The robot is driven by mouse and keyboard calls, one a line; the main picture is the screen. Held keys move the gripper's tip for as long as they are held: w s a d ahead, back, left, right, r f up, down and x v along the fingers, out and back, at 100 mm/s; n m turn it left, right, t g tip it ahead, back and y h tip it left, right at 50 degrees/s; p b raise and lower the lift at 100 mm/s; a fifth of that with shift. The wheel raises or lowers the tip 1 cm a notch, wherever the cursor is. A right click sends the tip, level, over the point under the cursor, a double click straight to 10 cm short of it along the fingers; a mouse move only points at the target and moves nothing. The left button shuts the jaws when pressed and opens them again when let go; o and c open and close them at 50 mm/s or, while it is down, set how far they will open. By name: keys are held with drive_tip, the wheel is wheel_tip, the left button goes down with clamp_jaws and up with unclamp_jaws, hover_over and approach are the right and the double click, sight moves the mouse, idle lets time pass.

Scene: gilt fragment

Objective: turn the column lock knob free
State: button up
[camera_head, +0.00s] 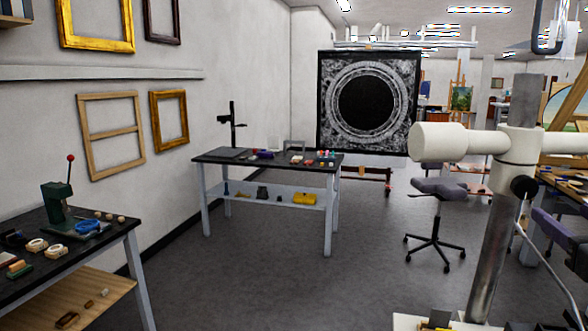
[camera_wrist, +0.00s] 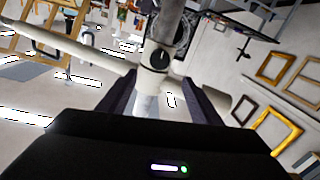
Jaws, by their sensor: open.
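The column lock knob (camera_head: 524,188) is a small black knob on the white collar (camera_head: 520,147) of a grey metal column (camera_head: 496,240) at the right of the head view. In the wrist view the knob (camera_wrist: 160,59) is a dark round face with a pale mark, on the white collar. My gripper (camera_wrist: 162,82) is open and empty in the wrist view, its two dark fingers pointing toward the collar. The knob appears between and just beyond the fingertips, with no contact that I can make out.
A white horizontal arm (camera_head: 450,141) runs through the collar. A thin pale cable hangs beside the column. A stool (camera_head: 438,190) stands behind it. A workbench (camera_head: 268,158) and a nearer bench (camera_head: 60,245) stand to the left. The floor between is clear.

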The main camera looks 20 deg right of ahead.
sight(527, 189)
drive_tip(key=shift+w, duration=0.1)
drive_tip(key=x, duration=1.3)
drive_tip(key=shift+w+d, duration=0.25)
drive_tip(key=c, duration=1.1)
